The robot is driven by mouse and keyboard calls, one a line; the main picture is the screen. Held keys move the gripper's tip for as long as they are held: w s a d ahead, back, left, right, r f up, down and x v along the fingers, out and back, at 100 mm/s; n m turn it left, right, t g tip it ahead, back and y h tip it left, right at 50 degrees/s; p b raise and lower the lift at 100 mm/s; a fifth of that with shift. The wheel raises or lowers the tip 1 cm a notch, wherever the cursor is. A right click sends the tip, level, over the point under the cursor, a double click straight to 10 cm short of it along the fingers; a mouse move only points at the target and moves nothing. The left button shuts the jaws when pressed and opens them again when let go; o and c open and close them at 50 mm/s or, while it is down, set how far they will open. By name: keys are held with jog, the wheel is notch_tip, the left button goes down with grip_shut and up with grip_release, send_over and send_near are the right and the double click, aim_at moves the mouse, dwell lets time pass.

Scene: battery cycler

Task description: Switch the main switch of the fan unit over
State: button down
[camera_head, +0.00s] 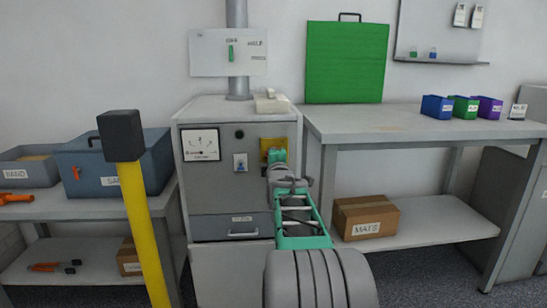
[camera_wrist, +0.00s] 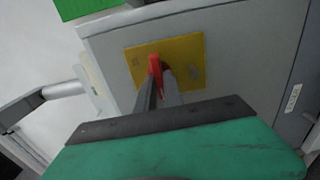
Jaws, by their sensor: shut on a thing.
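The fan unit (camera_head: 237,188) is a grey cabinet with a dial, a small switch and a drawer on its front. Its main switch is a red handle (camera_wrist: 155,66) on a yellow plate (camera_wrist: 191,55), seen in the wrist view. In the head view the yellow plate (camera_head: 268,144) shows at the cabinet's upper right, and my gripper hides the red handle. My gripper (camera_wrist: 158,84) reaches the handle with both dark fingers and is shut on it. The handle looks about upright in the wrist view, though its exact angle is hard to tell.
A yellow post with a dark top (camera_head: 122,137) stands in front at left. A workbench (camera_head: 400,122) with small coloured bins is at right, with a cardboard box (camera_head: 365,216) on its lower shelf. A blue toolbox (camera_head: 150,160) sits on the left bench.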

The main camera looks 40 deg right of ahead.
jog(key=c, duration=1.5)
grip_release()
jog(key=shift+o, duration=0.2)
jog(key=p+v, duration=0.1)
jog(key=v, duration=0.7)
jog(key=shift+p, duration=0.4)
